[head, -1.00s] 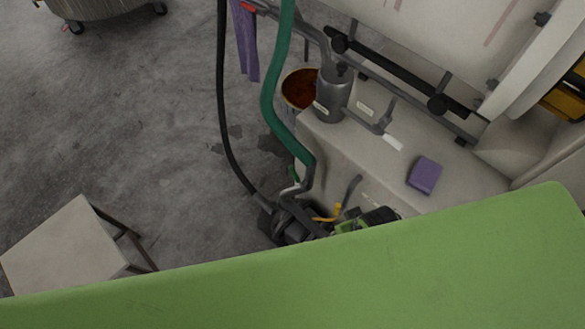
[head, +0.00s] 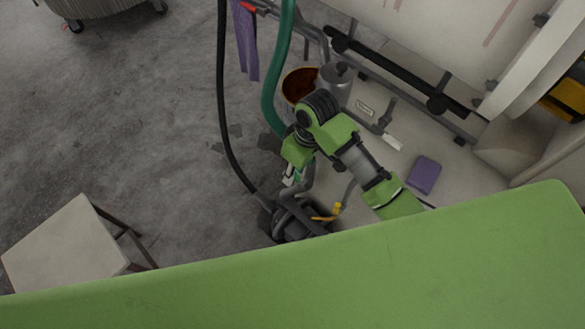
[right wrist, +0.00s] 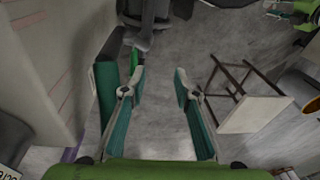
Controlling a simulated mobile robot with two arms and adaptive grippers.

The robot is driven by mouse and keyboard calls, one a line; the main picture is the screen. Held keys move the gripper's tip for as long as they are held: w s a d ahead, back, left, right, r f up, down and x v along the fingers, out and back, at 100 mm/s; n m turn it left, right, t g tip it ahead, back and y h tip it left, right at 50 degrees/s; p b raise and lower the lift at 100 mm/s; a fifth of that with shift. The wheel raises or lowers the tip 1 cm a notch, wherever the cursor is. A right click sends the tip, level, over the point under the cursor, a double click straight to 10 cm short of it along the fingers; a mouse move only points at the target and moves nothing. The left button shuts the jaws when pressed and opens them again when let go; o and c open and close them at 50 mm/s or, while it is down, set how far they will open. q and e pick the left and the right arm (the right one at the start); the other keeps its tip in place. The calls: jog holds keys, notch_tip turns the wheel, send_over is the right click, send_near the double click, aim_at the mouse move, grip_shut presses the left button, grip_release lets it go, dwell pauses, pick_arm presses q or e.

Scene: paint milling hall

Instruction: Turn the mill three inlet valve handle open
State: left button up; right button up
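My right gripper (head: 290,178) is low beside the dark pipe fittings (head: 298,220) at the end of the green hose. In the right wrist view the right gripper (right wrist: 161,88) is open, with nothing between its fingers. A small green lever-like piece (right wrist: 131,62) shows just beyond the left fingertip; I cannot tell whether they touch. A yellow lever (head: 328,214) sits on the fittings, to the right of the gripper in the head view. No label shows which is the mill three inlet valve handle.
The green hose (head: 272,90) and a black cable (head: 222,110) hang down near my arm. A bucket (head: 297,84), a grey canister (head: 336,84) and a purple block (head: 424,175) are near the pale machine base. A stool (head: 65,250) stands left on open floor.

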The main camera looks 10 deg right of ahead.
jog(key=w+d+r+n+g+h, duration=0.1)
jog(key=w+d+r, duration=0.1)
jog(key=w+r, duration=0.35)
jog(key=f, duration=0.5)
jog(key=a+f, duration=0.1)
jog(key=f, duration=0.9)
jog(key=shift+w+a+f, duration=0.15)
jog(key=shift+f, duration=0.05)
grip_shut()
